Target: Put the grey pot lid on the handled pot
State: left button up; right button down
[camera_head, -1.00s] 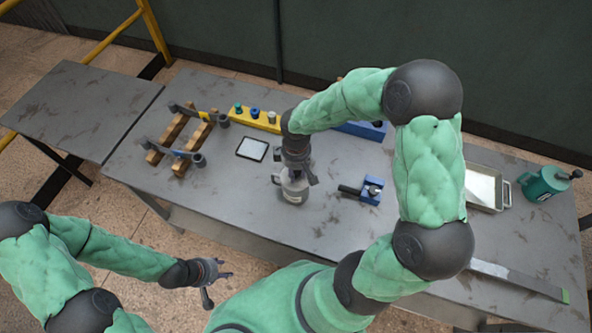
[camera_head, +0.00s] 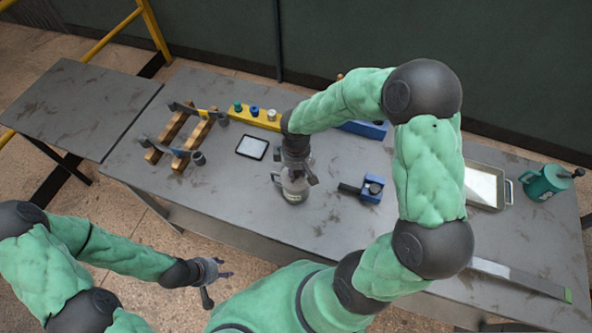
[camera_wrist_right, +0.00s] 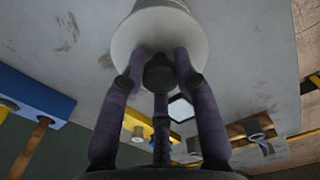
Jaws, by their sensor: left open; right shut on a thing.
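The handled pot (camera_head: 295,191) is a small grey vessel standing near the middle of the table, its handle toward the left. My right gripper (camera_head: 297,167) points down right above it and covers much of its top. In the right wrist view the fingers of my right gripper (camera_wrist_right: 159,65) are closed around the dark knob (camera_wrist_right: 158,75) of the pale grey pot lid (camera_wrist_right: 135,35). The lid lies over the pot; whether it rests on the rim is hidden. My left gripper (camera_head: 215,277) is open and empty, in front of the table's near edge.
A wooden rack (camera_head: 179,151) with tools and a dark-framed square (camera_head: 252,148) lie left of the pot. A blue device (camera_head: 372,189) stands close on its right. A yellow block (camera_head: 255,120) is behind. A tray (camera_head: 502,205) and green mug (camera_head: 540,180) are far right.

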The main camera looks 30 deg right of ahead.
jog(key=shift+c, duration=0.2)
grip_release()
dwell(0.4)
jog(key=shift+r+p, duration=3.1)
jog(key=shift+r, duration=0.85)
